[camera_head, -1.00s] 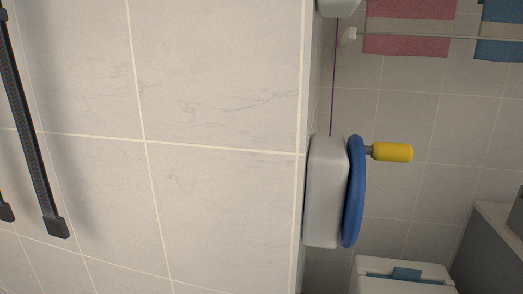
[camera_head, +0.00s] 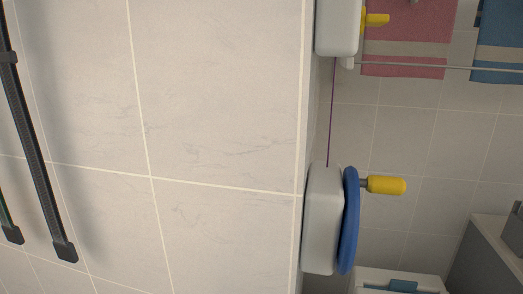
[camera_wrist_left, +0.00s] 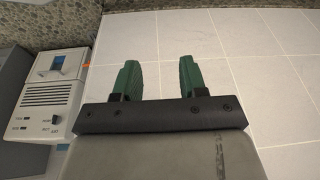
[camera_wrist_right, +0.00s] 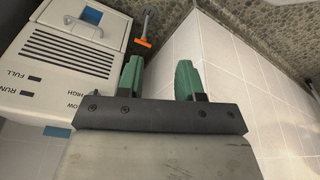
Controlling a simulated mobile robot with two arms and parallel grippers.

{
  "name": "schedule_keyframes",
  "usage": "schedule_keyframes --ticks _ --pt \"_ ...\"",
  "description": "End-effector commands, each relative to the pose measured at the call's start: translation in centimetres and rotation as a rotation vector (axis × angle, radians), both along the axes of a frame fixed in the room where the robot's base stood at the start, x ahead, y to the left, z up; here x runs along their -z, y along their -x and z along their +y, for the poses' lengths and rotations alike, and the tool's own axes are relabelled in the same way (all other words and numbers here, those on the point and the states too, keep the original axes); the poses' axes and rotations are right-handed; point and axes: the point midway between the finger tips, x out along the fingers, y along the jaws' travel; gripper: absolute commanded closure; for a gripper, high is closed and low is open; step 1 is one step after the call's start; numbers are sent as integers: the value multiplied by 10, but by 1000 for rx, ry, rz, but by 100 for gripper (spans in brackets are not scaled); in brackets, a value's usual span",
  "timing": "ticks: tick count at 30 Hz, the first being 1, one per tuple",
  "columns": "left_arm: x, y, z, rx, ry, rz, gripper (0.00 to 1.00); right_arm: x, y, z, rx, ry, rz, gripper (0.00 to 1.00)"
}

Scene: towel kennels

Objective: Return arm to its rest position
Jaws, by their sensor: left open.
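My left gripper (camera_wrist_left: 157,82) shows in the left wrist view with its two green fingers apart and nothing between them. My right gripper (camera_wrist_right: 158,82) shows in the right wrist view, also with its green fingers apart and empty. Both point toward pale tiles, and neither touches anything that I can see. Neither gripper nor arm shows in the head view.
A pink towel (camera_head: 405,20) and blue towel (camera_head: 500,30) hang nearby. Black bars (camera_head: 40,160) are at left. A white machine (camera_wrist_right: 60,60) stands beside my right gripper.

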Motion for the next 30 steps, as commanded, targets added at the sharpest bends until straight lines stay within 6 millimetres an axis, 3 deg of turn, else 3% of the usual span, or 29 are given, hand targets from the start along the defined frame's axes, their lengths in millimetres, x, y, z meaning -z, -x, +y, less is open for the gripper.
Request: schedule_keyframes --ticks 5,8,15,22,27,30 --pt "32 10 1 6 -4 41 58 32 10 0 -6 3 40 64" --pt "58 27 3 10 -6 66 58 58 27 -3 -10 6 65 64" --pt "102 96 14 23 -13 122 58 102 96 -14 -22 14 121 64" --pt "113 165 27 32 -19 159 58 113 165 -27 -32 20 158 64" --pt "115 188 32 36 -21 167 58 115 187 -32 -36 21 167 64" --pt "116 189 32 36 -21 167 58 116 189 -32 -36 21 167 64"
